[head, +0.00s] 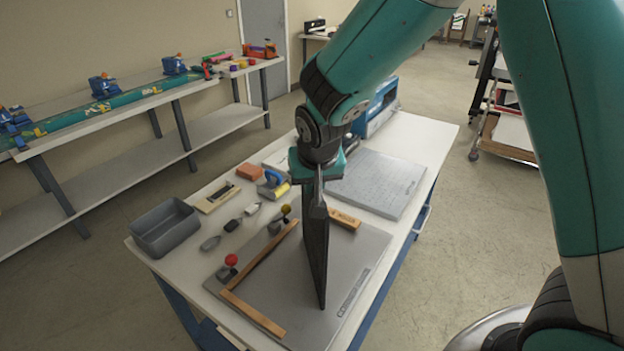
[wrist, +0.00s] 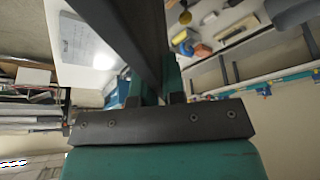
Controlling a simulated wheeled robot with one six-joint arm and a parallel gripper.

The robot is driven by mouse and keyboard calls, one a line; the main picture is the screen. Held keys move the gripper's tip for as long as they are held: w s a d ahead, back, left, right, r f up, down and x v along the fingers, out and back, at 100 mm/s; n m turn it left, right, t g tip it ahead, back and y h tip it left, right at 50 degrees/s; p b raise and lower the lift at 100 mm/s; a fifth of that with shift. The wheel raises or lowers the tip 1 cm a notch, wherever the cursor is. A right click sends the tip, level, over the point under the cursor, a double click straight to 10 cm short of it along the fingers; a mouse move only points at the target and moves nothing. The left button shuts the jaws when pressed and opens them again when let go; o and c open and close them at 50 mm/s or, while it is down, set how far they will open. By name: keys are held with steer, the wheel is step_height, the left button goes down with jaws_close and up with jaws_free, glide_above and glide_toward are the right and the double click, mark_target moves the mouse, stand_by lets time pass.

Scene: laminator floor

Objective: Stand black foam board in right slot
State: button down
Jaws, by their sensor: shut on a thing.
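The black foam board (head: 314,250) hangs upright, nearly edge-on to the head camera, below my gripper (head: 318,188). My gripper is shut on its upper edge. The board's lower corner shows over the grey base plate (head: 368,262); I cannot tell whether it touches. In the wrist view the board (wrist: 118,38) is a dark diagonal band rising from between the fingers of my gripper (wrist: 155,95). No slot can be made out with certainty.
A grey bin (head: 165,228), small tools and a pale grey slab (head: 378,182) share the table.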

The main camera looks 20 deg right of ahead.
steer(key=c, duration=1.6)
jaws_free()
steer(key=shift+f, duration=0.15)
steer(key=shift+c, duration=0.2)
steer(key=o, duration=0.4)
steer(key=shift+o, duration=0.2)
